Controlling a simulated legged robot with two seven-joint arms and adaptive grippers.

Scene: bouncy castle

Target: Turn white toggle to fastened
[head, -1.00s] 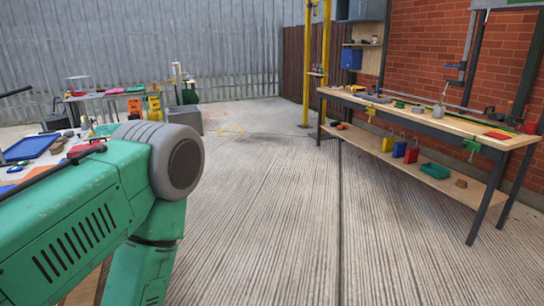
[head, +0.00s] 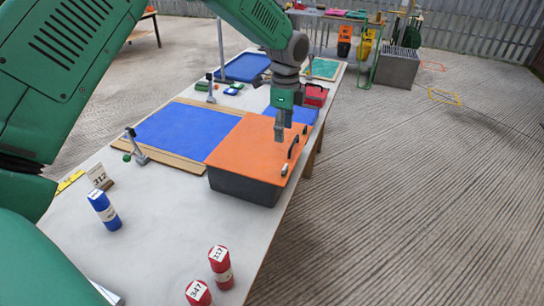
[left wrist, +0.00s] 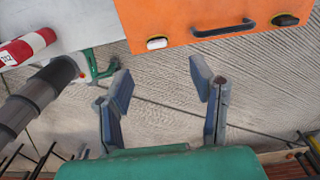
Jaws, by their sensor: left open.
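A dark grey box with an orange lid (head: 245,146) stands at the right edge of the white table in the head view. The white toggle (head: 284,169) sits at the lid's near right edge; it also shows in the left wrist view (left wrist: 157,43). A black handle (left wrist: 224,29) and a dark toggle (left wrist: 286,20) lie along the same edge. My left gripper (head: 282,133) hangs above the lid, pointing down. In the left wrist view its open, empty fingers (left wrist: 162,84) are apart from the white toggle. I cannot tell whether the toggle is fastened.
Blue (head: 105,212) and red (head: 221,267) labelled cylinders stand on the near table. A blue panel (head: 187,131) in a wooden frame lies left of the box. A red box (head: 316,95) stands behind. The ribbed floor (head: 430,210) to the right is clear.

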